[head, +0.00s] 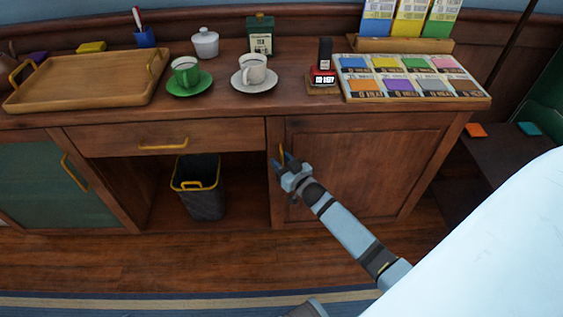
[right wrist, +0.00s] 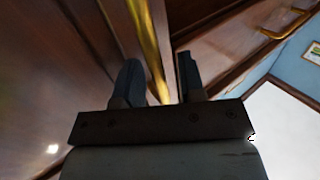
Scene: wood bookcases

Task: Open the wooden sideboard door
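The wooden sideboard door (head: 362,172) is the brown panel at the right of the sideboard, and it looks closed. Its brass handle (head: 281,153) is upright near the door's left edge. My right gripper (head: 284,161) is at this handle, its arm coming in from the lower right. In the right wrist view the two dark fingers (right wrist: 158,82) are apart, and the brass handle (right wrist: 150,45) runs into the gap between them, closer to the left finger. I cannot tell whether a finger touches it.
A drawer (head: 175,138) and an open bay with a dark bin (head: 200,203) are left of the door. The top holds a wooden tray (head: 95,82), cups, a stamp and a card display (head: 412,78). Clear wood floor (head: 200,246) lies in front.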

